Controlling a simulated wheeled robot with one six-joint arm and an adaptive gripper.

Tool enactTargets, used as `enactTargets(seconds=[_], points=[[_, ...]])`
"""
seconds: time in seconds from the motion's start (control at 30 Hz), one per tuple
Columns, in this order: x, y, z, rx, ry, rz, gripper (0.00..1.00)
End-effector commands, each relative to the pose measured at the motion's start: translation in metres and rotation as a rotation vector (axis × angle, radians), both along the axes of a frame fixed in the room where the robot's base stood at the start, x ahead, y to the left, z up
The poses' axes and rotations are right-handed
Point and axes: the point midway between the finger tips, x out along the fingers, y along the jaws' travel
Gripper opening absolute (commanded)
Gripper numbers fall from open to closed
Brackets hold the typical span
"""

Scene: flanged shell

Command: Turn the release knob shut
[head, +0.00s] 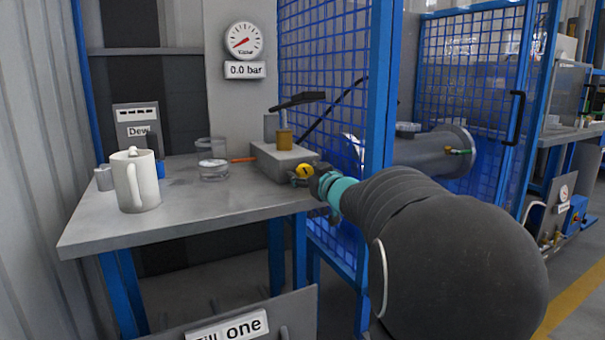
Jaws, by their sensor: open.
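The release knob (304,170) is a small yellow round knob on the front right end of the grey pump block (283,161). The block stands at the right side of the grey bench, with a brass cylinder and a black lever on top. My gripper (305,178) is at the knob, coming from the right, with its dark fingers close around or beside it. The jaws are open. Whether a finger touches the knob is too small to tell. My arm hides what lies behind it at the lower right.
The bench (190,203) also holds a white mug (137,181), a labelled box (137,128), clear dishes (213,169) and an orange-tipped tool (243,160). A gauge (243,40) above reads 0.0 bar. A blue mesh guard (325,60) stands close behind the block, and a flanged shell (425,149) lies right.

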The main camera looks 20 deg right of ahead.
Motion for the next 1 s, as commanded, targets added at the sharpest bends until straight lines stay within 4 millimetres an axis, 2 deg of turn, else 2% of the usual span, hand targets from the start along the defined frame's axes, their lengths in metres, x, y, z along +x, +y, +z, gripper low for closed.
enactTargets(seconds=[0.33, 0.37, 0.5, 0.6, 1.0], points=[[0.0047, 0.0004, 0.0000, -0.001, 0.000, 0.000, 0.69], [0.0047, 0.0004, 0.0000, -0.001, 0.000, 0.000, 0.67], [0.0046, 0.0005, 0.0000, -0.001, 0.000, 0.000, 0.32], [0.0045, 0.0005, 0.0001, -0.001, 0.000, 0.000, 0.09], [0.0046, 0.0001, 0.0032, 0.073, 0.005, -0.001, 0.09]])
